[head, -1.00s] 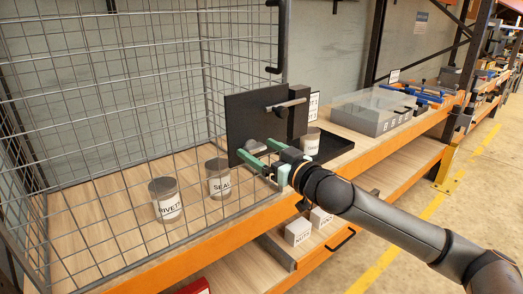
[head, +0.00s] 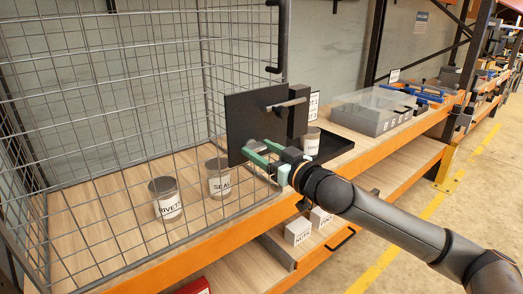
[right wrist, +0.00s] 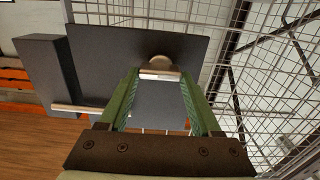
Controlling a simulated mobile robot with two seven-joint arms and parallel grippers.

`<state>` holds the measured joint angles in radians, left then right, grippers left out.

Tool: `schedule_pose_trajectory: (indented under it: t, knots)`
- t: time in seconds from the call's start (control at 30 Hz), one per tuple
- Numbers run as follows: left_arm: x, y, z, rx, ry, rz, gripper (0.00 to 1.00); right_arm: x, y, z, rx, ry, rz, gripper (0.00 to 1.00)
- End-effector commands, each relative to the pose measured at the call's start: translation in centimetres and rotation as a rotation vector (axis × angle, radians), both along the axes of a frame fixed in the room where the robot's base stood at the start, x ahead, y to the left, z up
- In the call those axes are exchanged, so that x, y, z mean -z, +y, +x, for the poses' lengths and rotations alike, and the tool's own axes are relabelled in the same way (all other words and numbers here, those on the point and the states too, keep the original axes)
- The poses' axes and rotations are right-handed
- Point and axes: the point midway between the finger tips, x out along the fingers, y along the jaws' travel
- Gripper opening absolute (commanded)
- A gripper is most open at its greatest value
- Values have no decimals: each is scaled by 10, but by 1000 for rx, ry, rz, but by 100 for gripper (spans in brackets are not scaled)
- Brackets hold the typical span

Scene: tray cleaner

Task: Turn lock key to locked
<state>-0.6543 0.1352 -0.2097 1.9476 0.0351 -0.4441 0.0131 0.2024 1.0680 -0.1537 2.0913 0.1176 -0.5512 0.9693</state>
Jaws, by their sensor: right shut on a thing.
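My right gripper (head: 254,151) is at the lower part of the panel. In the right wrist view its two green fingers (right wrist: 159,78) close on the lock key (right wrist: 160,74), a small pale grey piece with a round base against the panel. The fingers partly hide the key in the head view. Any lock markings cannot be read. My left gripper is not in view.
Labelled cups stand on the bench behind the wire mesh, among them a rivet cup (head: 165,198) and a seal cup (head: 218,178). A grey bin with a clear cover (head: 375,112) is farther right. The orange bench edge (head: 190,252) runs below my right arm.

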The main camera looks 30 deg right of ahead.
Motion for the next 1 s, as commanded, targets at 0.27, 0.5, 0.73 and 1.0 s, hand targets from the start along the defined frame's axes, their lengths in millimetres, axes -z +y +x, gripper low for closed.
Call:
schedule_pose_trajectory:
  t: [0.27,0.5,0.73,1.0]
  knots:
    - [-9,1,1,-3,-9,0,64,-1,0,0,1,-7,-98,9]
    - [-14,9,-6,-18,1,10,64,-2,1,0,0,-21,-289,9]
    - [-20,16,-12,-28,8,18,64,-1,2,0,0,-38,-508,9]
    - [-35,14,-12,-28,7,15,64,0,3,0,0,-57,-766,9]
